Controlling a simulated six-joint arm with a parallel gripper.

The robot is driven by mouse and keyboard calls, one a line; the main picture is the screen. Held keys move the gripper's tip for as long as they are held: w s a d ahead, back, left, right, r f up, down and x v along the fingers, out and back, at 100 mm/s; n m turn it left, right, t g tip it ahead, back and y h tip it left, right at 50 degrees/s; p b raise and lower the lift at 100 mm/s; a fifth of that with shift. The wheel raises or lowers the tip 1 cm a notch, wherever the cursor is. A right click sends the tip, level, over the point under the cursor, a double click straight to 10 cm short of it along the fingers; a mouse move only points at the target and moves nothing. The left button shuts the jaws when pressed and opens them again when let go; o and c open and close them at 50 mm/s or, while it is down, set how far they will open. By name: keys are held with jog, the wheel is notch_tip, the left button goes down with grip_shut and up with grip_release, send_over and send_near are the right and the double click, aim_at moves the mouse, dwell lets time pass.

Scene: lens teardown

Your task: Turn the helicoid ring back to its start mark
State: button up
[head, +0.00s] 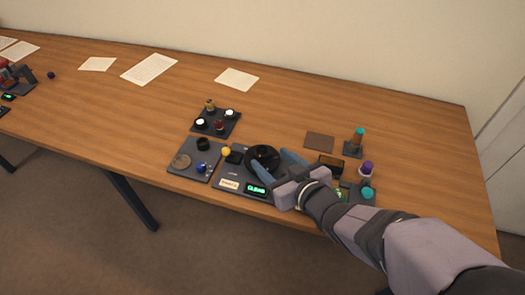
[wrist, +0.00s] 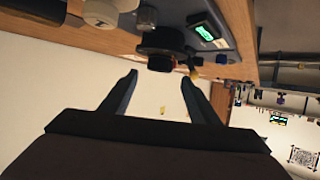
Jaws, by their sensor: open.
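The helicoid ring appears to be the round black part (head: 263,153) on the dark grey station plate (head: 228,177). It also shows in the wrist view as a black round body (wrist: 160,42) at the top. My gripper (head: 274,165) is open at the ring's right side, its two bluish fingers spread. In the wrist view the gripper (wrist: 160,78) has an empty gap, with the black body just beyond the fingertips. I cannot tell whether either finger touches the ring. A start mark cannot be made out. A green-lit display (head: 257,189) sits on the plate's front.
A tray (head: 182,174) with small parts lies left of the station, and another dark tray (head: 233,133) lies behind it. A brown mat (head: 319,142), a teal-topped post (head: 358,137) and a purple-topped part (head: 366,168) stand right.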

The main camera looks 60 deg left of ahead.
aim_at(262, 151)
jog(key=shift+p+x, duration=0.35)
jog(key=shift+x, duration=3.15)
jog(key=shift+f, duration=0.1)
jog(key=c, duration=1.1)
jog(key=shift+w, duration=0.1)
